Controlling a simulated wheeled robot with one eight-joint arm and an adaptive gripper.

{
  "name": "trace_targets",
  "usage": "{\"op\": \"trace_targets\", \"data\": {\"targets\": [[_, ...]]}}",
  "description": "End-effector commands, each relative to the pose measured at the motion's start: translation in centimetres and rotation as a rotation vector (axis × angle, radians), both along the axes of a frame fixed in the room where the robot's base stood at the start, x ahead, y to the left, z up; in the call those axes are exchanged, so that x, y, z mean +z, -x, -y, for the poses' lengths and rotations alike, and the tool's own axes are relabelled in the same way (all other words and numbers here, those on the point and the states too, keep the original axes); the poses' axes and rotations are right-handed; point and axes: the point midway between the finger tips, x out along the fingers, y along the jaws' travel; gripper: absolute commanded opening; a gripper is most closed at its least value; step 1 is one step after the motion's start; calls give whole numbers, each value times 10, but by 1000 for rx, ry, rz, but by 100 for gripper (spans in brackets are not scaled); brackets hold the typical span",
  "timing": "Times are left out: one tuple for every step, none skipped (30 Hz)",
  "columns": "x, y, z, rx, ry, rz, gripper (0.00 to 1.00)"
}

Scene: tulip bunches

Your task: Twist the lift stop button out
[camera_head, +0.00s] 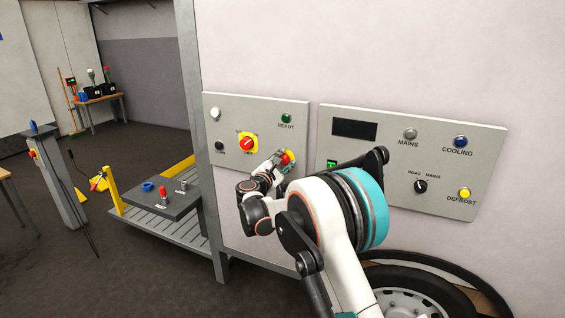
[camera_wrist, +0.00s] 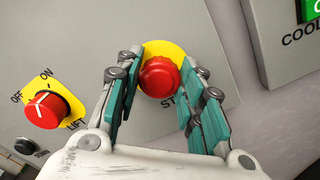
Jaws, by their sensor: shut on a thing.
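The lift stop button is a red mushroom knob (camera_wrist: 159,77) on a round yellow plate, at the lower right of the grey lift panel. In the head view the button (camera_head: 288,157) shows partly behind my gripper. My gripper (camera_wrist: 160,82) has its teal-padded fingers on either side of the red knob, shut on it. The plate lettering below the knob is partly hidden by the fingers; "ST" shows. I cannot tell from the picture whether the knob is pressed in or out.
A red rotary switch (camera_wrist: 41,108) on a yellow plate sits left of the button. A ready light (camera_head: 287,118) is above. A second panel (camera_head: 385,190) for cooling is close on the right. A wheel (camera_head: 420,290) is below, and a slatted platform (camera_head: 180,235) is at left.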

Motion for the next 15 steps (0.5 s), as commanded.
{"op": "trace_targets", "data": {"targets": [[0, 0, 0, 0, -23, 9, 12], [0, 0, 0, 0, -39, 14, 12], [0, 0, 0, 0, -57, 21, 12], [0, 0, 0, 0, -70, 25, 12], [0, 0, 0, 0, -82, 30, 12], [0, 0, 1, 0, -94, 34, 12], [0, 0, 1, 0, -104, 38, 12], [0, 0, 1, 0, -113, 41, 12], [0, 0, 1, 0, -121, 44, 12], [0, 0, 1, 0, -127, 46, 12], [0, 0, 1, 0, -133, 48, 12], [0, 0, 1, 0, -138, 50, 12], [0, 0, 1, 0, -141, 51, 12], [0, 0, 1, 0, -143, 52, 12], [0, 0, 1, 0, -146, 53, 12]]}}
